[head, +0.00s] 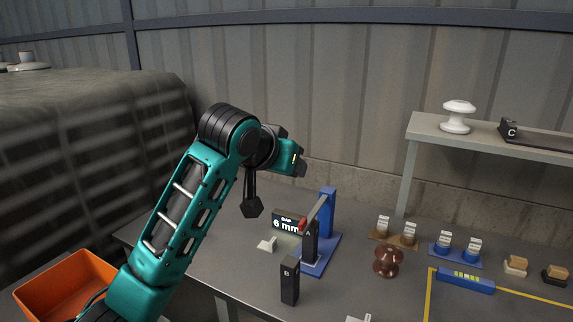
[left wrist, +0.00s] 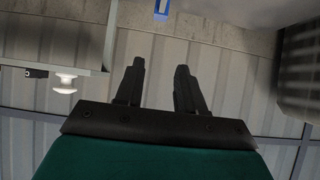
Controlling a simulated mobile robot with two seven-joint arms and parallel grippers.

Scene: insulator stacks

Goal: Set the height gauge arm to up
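The height gauge has a blue post (head: 327,212) on a blue base, standing on the grey table. Its grey arm (head: 317,208) slopes down from near the post's top to a red end (head: 303,225). A display (head: 288,223) reads "GAP 6 mm". A black block marked A (head: 309,243) stands beneath or just beside the arm; I cannot tell if they touch. My left gripper (head: 252,210) points down, left of and above the gauge. Its fingers (left wrist: 160,75) are apart and empty in the left wrist view, where a blue gauge part (left wrist: 161,9) shows. My right gripper is out of view.
A black block B (head: 290,281) stands in front of the gauge. A brown insulator (head: 388,261) and labelled stands are to the right. A shelf (head: 480,138) holds a white insulator (head: 457,117) and block C (head: 510,131). An orange bin (head: 65,288) is at the lower left.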

